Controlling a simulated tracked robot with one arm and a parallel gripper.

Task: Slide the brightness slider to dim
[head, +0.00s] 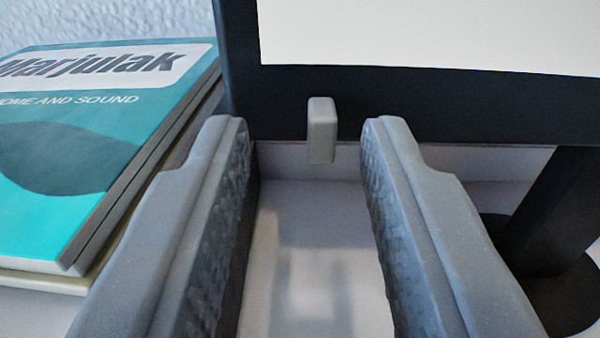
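The brightness slider is a small light-grey knob (321,130) on the lower black frame of a screen (440,105). It sticks out near the left end of that frame, just below the pale display area. My gripper (306,130) is open, with one grey finger to the left of the knob and one to the right. The knob shows between the fingertips, with a gap on each side. I cannot tell from this view how deep the fingertips reach along it. The track of the slider is not clearly visible.
A teal book (80,150) titled "Marjulak" lies on top of another at the left, close to my left finger. A black stand leg (550,210) with a round base is at the right. The white surface below the screen is clear between my fingers.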

